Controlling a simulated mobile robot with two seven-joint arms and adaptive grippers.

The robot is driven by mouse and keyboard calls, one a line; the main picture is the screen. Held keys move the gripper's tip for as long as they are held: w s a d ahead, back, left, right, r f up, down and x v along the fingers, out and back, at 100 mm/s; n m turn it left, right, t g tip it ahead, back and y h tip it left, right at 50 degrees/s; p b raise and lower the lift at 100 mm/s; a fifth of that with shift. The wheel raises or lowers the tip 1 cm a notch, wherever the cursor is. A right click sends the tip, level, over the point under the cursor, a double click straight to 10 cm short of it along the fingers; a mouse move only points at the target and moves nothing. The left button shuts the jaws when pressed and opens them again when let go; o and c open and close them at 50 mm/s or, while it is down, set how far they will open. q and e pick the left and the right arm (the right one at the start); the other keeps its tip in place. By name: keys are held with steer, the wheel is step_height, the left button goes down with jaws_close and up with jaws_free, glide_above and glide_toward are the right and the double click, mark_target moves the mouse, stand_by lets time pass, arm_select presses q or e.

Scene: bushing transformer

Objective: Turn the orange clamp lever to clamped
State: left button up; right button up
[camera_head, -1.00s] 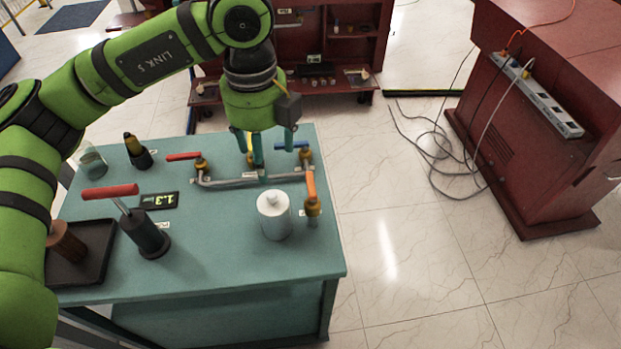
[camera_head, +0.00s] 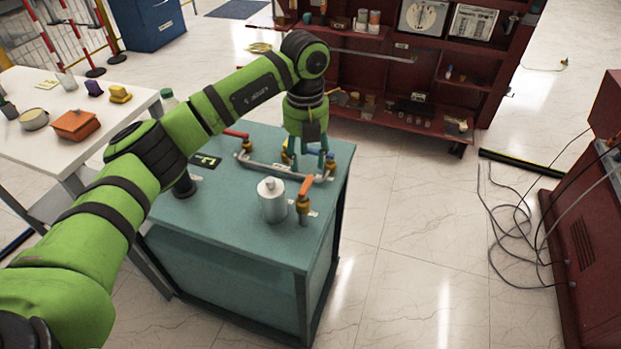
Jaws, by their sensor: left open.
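The orange lever (camera_head: 306,184) sits on a brass fitting (camera_head: 303,204) at the near right end of the pipe assembly on the teal table. It is tilted up to the right. My left gripper (camera_head: 307,157) points down above the pipe, just behind the orange lever and apart from it. Its teal fingers are spread, with nothing seen between them. The gripper partly hides the yellow lever (camera_head: 286,157) and stands close beside the blue lever (camera_head: 330,161). My right gripper is not in view.
A silver canister (camera_head: 271,202) stands left of the orange lever on the teal table (camera_head: 240,238). A red lever (camera_head: 236,133) is at the pipe's far left end. A white table (camera_head: 45,90) is at the left, and a red shelf unit (camera_head: 420,75) is behind.

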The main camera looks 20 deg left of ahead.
mark_target(306, 180)
arm_select(q)
steer(key=f, duration=0.1)
steer(key=f+p, duration=0.1)
steer(key=f, duration=0.1)
steer(key=f+p, duration=0.1)
steer(key=f, duration=0.1)
steer(key=shift+w+a, duration=0.1)
steer(key=shift+a, duration=0.15)
steer(key=shift+d+f, duration=0.15)
steer(key=shift+f, duration=0.5)
jaws_close()
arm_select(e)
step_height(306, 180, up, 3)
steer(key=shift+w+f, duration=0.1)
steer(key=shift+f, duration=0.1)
